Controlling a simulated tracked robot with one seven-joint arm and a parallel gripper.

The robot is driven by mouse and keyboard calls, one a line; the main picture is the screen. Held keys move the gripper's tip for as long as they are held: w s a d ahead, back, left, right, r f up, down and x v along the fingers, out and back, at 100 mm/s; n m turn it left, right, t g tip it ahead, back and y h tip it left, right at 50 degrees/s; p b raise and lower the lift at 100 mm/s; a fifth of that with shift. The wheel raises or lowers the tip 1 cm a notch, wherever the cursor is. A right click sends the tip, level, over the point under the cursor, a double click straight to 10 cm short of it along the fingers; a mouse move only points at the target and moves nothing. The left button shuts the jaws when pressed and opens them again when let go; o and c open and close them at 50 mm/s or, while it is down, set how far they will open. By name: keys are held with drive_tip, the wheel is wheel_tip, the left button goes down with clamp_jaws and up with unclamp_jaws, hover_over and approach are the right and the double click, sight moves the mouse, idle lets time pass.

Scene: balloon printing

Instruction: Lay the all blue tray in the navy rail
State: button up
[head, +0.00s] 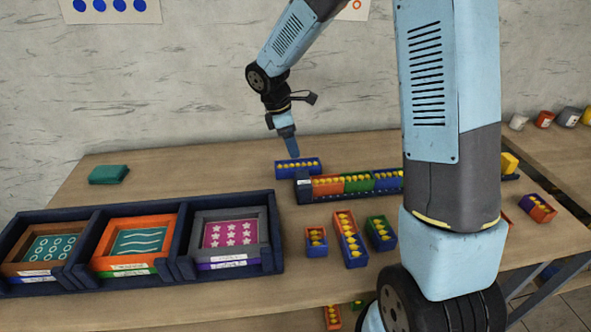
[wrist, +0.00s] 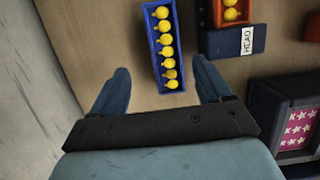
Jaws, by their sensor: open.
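The all blue tray (head: 285,171) holds a row of yellow balloon-like pieces and lies on the table just behind the left end of the navy rail (head: 303,191). In the wrist view the blue tray (wrist: 153,52) points up the picture, its near end between my fingers. My gripper (head: 291,155) is open above the tray, pointing down; the wrist view shows its two fingers (wrist: 161,80) apart, with nothing gripped. The rail's end block carries a HEAD label in the wrist view (wrist: 222,43). Orange-red, green and blue sections sit in the rail; my arm hides part of it.
Several small trays (head: 351,257) stand in front of the rail. A navy rack (head: 180,270) with three framed prints fills the front left. A teal block (head: 108,174) lies at the back left. Paint pots (head: 544,119) stand on the right table.

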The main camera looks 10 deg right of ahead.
sight(296, 164)
drive_tip(key=shift+x, duration=1.25)
drive_tip(key=shift+s+a+x, duration=0.15)
drive_tip(key=shift+x, duration=0.75)
drive_tip(key=shift+s+a+x, duration=0.1)
drive_tip(key=shift+a+x, duration=0.05)
drive_tip(key=shift+x, duration=0.75)
drive_tip(key=shift+s+a+x, duration=0.15)
drive_tip(key=shift+x, duration=0.75)
drive_tip(key=shift+c, duration=0.3)
drive_tip(key=c, duration=1.1)
